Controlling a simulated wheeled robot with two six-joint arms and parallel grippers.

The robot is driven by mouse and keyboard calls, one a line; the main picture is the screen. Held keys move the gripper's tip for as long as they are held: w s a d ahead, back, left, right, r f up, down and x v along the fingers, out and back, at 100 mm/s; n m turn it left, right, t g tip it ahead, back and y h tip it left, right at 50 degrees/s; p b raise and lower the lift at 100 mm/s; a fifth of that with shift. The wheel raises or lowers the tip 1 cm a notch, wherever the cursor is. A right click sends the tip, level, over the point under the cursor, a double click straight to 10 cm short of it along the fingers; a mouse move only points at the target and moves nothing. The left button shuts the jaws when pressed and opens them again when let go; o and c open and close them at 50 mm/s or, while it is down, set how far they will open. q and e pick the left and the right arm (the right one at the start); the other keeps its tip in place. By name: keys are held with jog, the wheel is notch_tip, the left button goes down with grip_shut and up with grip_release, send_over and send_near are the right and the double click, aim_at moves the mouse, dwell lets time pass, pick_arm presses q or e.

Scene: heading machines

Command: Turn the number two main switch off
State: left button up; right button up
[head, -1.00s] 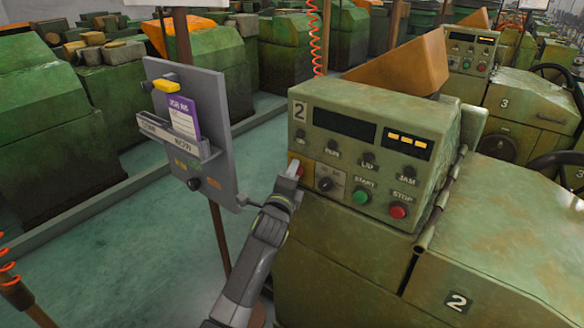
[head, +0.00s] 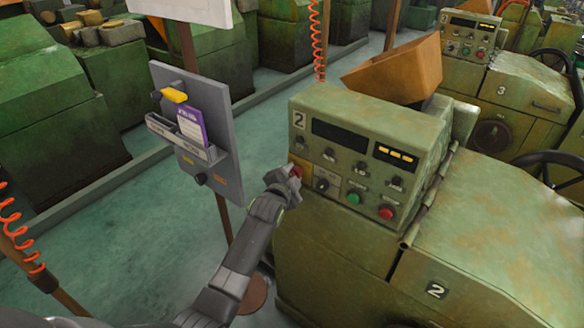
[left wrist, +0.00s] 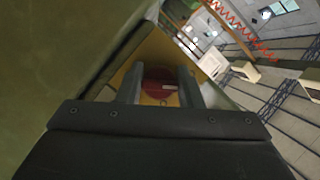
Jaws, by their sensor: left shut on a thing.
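The number two machine's control box (head: 352,125) stands right of centre in the head view, marked with a 2 plate. Its main switch (head: 296,171) is a red knob on a yellow plate at the panel's left end. My left gripper (head: 290,177) is at the knob and partly hides it. In the left wrist view the red switch (left wrist: 160,84) sits between the two fingers of the gripper (left wrist: 160,92), which are shut on it. The knob's exact angle is hard to tell. My right gripper is not in view.
A black selector knob (head: 321,184), a green start button (head: 353,198) and a red stop button (head: 386,212) sit close right of the switch. A grey board on a post (head: 190,130) stands left of my arm.

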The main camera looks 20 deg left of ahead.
pick_arm(q)
jog(key=shift+n+g+p, duration=0.3)
jog(key=shift+n+p, duration=0.2)
jog(key=shift+p, duration=0.05)
jog(key=shift+f, duration=0.15)
jog(key=o, duration=1)
jog(key=shift+s, duration=0.15)
jog(key=b+v, duration=0.1)
jog(key=v, duration=0.7)
jog(key=b+v, duration=0.2)
jog(key=v, duration=0.7)
jog(key=shift+s+a, duration=0.1)
jog(key=shift+a, duration=0.1)
